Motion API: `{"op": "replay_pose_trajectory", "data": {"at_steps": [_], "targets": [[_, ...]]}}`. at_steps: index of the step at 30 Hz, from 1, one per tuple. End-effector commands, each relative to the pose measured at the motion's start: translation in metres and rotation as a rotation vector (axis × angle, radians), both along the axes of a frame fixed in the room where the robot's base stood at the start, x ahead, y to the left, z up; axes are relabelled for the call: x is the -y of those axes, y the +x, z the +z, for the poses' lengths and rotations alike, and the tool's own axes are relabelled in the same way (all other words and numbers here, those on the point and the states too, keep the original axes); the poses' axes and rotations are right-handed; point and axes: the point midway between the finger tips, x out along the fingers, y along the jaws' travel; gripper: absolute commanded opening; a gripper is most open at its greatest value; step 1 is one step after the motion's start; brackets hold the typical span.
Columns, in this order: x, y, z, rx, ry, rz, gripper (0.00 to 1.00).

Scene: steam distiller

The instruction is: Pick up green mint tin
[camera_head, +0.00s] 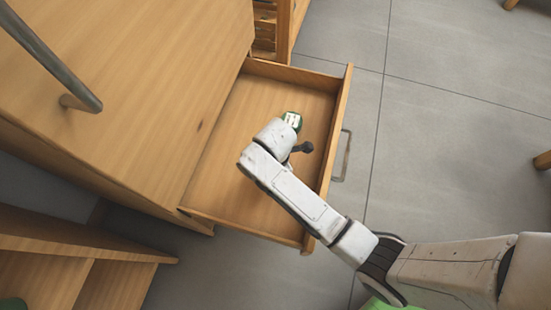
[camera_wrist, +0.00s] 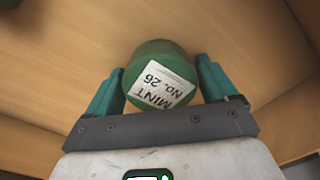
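The green mint tin (camera_wrist: 156,66) stands in the open drawer and carries a white label reading "MINT No. 26". In the head view only part of the tin (camera_head: 292,120) shows beyond my wrist. In the wrist view the two teal fingers of my gripper (camera_wrist: 160,88) are spread, one on each side of the tin. A gap shows beside the right finger, and the left finger is very close to the tin; I cannot tell whether it touches. In the head view my gripper's fingers are hidden behind my wrist.
The wooden drawer (camera_head: 235,175) is pulled out of a wooden cabinet (camera_head: 130,70), and its walls surround the tin. A metal handle (camera_head: 342,157) is on the drawer front. Open shelving (camera_head: 75,255) stands at the lower left.

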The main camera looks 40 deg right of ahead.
Motion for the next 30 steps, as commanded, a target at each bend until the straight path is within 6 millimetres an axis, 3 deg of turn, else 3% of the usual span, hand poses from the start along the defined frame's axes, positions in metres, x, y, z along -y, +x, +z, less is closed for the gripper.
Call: {"op": "replay_pose_trajectory", "data": {"at_steps": [2,13,23,30], "targets": [[0.0,0.0,0.0,0.0,0.0,0.0,0.78],[0.0,0.0,0.0,0.0,0.0,0.0,0.43],[0.0,0.0,0.009,0.001,0.0,0.0,0.41],[0.0,0.001,0.053,0.003,0.001,0.0,0.41]]}}
